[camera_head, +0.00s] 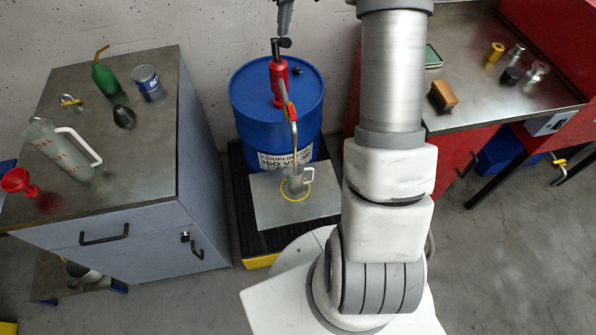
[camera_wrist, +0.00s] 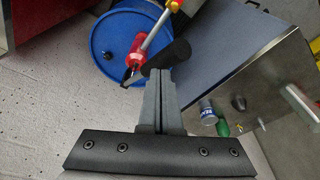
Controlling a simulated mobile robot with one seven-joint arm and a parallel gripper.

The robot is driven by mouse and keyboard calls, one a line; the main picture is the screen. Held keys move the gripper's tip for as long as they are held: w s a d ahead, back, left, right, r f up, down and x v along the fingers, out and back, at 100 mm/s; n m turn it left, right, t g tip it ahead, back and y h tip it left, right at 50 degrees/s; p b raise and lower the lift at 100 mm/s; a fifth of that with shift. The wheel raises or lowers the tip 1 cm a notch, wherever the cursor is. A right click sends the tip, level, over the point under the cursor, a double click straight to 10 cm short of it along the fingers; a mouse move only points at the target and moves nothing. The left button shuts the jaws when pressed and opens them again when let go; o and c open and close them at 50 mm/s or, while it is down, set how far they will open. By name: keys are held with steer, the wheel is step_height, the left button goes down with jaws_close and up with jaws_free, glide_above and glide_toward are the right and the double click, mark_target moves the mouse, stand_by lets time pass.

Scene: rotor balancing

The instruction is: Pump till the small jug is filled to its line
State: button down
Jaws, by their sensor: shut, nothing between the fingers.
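The small jug (camera_head: 296,183) stands upright under the pump's spout, within a yellow ring on a grey plate (camera_head: 262,207). Its fill level and line are too small to make out. The red hand pump (camera_head: 279,80) rises from the blue drum (camera_head: 250,95), with a curved metal spout towards the jug. The pump's black handle (camera_head: 285,43) is at its top; it also shows in the wrist view (camera_wrist: 178,56). My gripper (camera_wrist: 159,72) is shut and empty, with its tips right at the handle. Whether they touch it I cannot tell.
The left bench holds a large jug (camera_head: 55,150), a red funnel (camera_head: 18,182), a green oil can (camera_head: 104,77) and a blue-white tin (camera_head: 147,83). A right bench (camera_head: 470,70) holds a brown block and small parts. My arm stands right of the drum.

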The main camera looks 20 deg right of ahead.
steer(key=shift+s+f+b, duration=1.3)
steer(key=shift+f+b, duration=2.5)
steer(key=shift+f, duration=1.25)
step_height(320, 180, up, 17)
steer(key=w+p, duration=0.2)
steer(key=p, duration=1.1)
steer(key=shift+r+p, duration=0.2)
steer(key=shift+p, duration=0.15)
steer(key=shift+a, duration=0.1)
